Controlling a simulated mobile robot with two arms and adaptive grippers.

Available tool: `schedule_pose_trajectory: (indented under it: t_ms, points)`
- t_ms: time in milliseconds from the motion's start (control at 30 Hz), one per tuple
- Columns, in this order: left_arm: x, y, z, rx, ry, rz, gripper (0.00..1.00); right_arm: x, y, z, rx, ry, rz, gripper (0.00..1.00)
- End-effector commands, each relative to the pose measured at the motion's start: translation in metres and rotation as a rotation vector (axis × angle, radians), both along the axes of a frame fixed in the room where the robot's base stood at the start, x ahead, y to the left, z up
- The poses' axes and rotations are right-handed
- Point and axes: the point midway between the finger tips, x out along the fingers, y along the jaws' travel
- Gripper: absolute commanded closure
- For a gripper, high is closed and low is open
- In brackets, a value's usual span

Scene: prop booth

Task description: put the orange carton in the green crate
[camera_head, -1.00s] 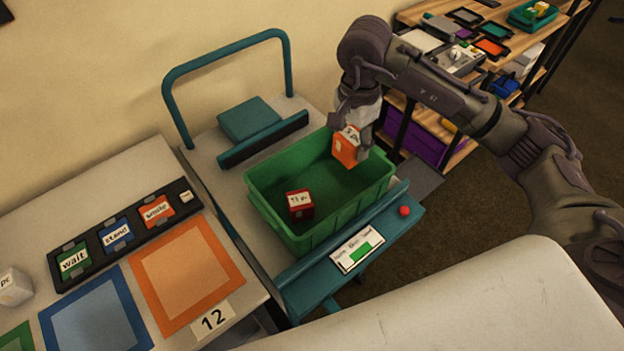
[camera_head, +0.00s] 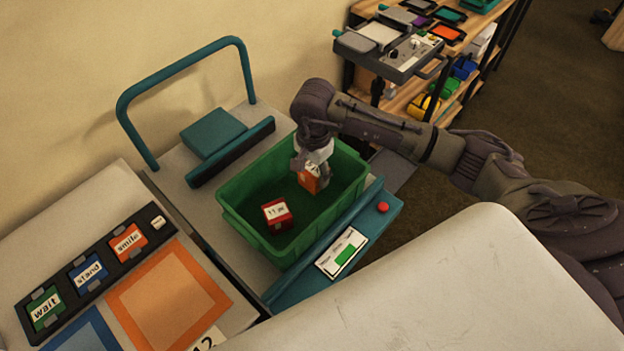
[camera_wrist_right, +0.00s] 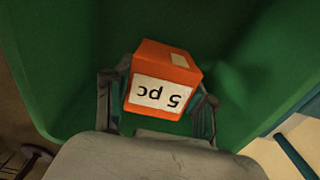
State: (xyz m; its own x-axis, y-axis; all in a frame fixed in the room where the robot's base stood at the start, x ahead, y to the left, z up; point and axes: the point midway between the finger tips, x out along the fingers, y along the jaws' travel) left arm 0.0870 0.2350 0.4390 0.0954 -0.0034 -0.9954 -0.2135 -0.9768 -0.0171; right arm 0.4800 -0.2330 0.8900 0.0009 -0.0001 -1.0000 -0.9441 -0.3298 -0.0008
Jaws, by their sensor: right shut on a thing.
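The orange carton (camera_head: 309,180) is in my right gripper (camera_head: 312,174), over the right part of the green crate (camera_head: 246,178). In the right wrist view the orange carton (camera_wrist_right: 164,78) with a "5 pc" label sits between both fingers of the right gripper (camera_wrist_right: 158,100), with the crate's green floor and walls (camera_wrist_right: 70,70) behind it. The carton is below the rim level or close to it; whether it touches the crate floor I cannot tell. The crate stands on a grey cart. My left gripper is not in view.
A red box (camera_head: 277,214) lies in the crate, left of the carton. The cart has a teal handle (camera_head: 185,72) and a teal block (camera_head: 213,133). A table with orange and blue squares (camera_head: 168,296) is at left; a shelf (camera_head: 440,90) stands at back right.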

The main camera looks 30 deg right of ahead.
Motion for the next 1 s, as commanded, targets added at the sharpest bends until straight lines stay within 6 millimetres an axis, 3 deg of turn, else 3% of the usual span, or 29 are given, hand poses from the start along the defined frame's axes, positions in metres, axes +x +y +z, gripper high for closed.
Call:
schedule_pose_trajectory:
  t_ms: [300,667,700,800,1000]
  points:
    - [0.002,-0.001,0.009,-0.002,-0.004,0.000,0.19,-0.001,0.000,-0.036,0.000,0.002,-0.001,0.83]
    - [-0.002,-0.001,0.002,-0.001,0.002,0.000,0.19,0.000,0.000,-0.041,-0.001,0.000,0.000,0.83]
    - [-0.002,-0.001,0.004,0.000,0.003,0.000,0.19,0.000,0.000,-0.040,0.000,0.000,0.000,0.38]
    - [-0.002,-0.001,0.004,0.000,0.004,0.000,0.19,0.000,0.000,-0.039,0.000,0.001,0.000,0.21]
    - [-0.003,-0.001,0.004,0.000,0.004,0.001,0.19,0.000,0.000,-0.039,0.000,0.001,0.000,0.19]
